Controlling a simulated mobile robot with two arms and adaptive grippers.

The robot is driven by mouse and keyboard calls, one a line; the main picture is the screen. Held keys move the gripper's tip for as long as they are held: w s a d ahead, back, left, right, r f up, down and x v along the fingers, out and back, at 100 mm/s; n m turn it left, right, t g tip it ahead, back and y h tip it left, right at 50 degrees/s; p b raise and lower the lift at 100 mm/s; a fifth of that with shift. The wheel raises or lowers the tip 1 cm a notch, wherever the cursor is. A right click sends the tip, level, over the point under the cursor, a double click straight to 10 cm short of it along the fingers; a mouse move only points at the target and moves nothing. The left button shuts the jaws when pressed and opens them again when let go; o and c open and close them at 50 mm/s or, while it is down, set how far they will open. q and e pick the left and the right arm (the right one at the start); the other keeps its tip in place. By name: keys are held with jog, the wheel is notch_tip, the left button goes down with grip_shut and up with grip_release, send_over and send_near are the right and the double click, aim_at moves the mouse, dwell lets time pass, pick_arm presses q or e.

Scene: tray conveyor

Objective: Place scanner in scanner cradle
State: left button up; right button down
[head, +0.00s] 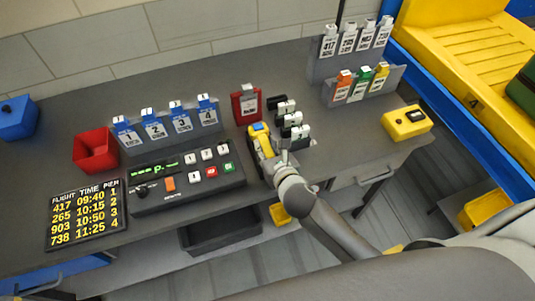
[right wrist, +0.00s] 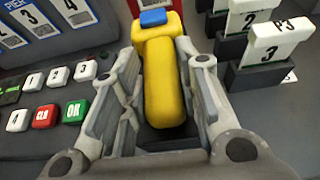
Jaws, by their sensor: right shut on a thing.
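The scanner (head: 263,142) is yellow with a blue top end and stands near the front edge of the grey counter, right of the keypad console. It also shows in the right wrist view (right wrist: 166,90). My right gripper (head: 270,154) is around it, one finger on each side, shut on its yellow body. A dark piece (right wrist: 166,138) shows below the scanner's near end; I cannot tell whether it is the cradle or whether the scanner rests in it. My left gripper is not in view.
Black holders with white tags (head: 290,118) stand close to the right of the scanner. The keypad console (head: 188,178) is close on its left, and a red tag holder (head: 245,104) is behind.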

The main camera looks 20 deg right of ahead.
jog(key=shift+f, duration=0.1)
dwell(0.3)
jog(key=c, duration=1.1)
grip_release()
jog(key=shift+s, duration=0.1)
jog(key=b+v, duration=0.1)
jog(key=v, duration=1.1)
